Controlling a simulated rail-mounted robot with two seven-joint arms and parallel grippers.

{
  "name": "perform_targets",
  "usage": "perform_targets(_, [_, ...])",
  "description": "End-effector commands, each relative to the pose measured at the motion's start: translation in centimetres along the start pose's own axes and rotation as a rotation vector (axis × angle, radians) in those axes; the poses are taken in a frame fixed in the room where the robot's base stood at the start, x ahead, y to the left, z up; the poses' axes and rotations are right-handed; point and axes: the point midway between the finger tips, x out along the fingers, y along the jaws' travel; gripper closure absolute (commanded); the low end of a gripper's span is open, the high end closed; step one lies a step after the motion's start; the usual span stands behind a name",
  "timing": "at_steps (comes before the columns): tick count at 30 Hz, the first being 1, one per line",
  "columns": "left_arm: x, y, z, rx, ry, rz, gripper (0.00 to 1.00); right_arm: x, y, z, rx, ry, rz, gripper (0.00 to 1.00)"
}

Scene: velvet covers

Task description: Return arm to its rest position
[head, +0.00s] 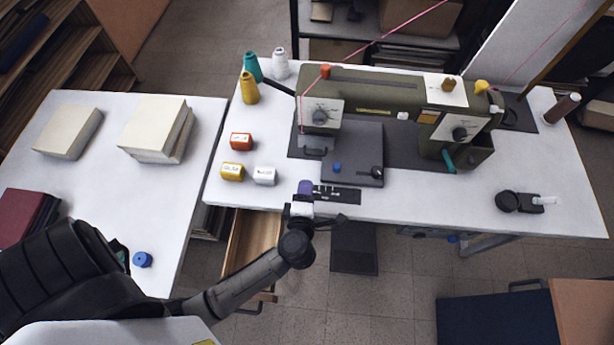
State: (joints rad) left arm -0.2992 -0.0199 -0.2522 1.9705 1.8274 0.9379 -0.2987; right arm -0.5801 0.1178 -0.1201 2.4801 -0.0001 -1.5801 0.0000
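My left arm reaches in from the lower left, and my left gripper (302,202) is at the front edge of the sewing table. Its fingers are small and seen from behind, so I cannot tell whether they are open or shut. A purple spool (305,187) is right at the fingertips; I cannot tell whether it is held or just stands there. A black plate with small metal parts (336,194) lies just right of it. My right gripper is not in view.
The sewing machine (390,95) stands on the white table (400,205). Red (241,140), yellow (232,171) and white (264,175) spools lie left of it. The left table holds books (68,132) and a blue spool (142,259).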

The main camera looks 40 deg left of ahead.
Motion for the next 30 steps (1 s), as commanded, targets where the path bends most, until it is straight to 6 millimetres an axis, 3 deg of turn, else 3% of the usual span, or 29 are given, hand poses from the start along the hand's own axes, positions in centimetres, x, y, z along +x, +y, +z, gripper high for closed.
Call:
perform_targets(6, [-1.0, 0.0, 0.0, 0.000, 0.000, -0.001, 0.65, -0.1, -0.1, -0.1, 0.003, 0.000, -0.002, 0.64])
perform_targets(25, [-1.1, 0.0, 0.0, -0.009, 0.000, 0.000, 0.65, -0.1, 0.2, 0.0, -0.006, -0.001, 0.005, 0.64])
perform_targets(30, [-1.2, 0.7, 2.2, -0.049, -0.138, 0.040, 0.65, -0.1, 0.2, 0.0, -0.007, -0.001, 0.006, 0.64])
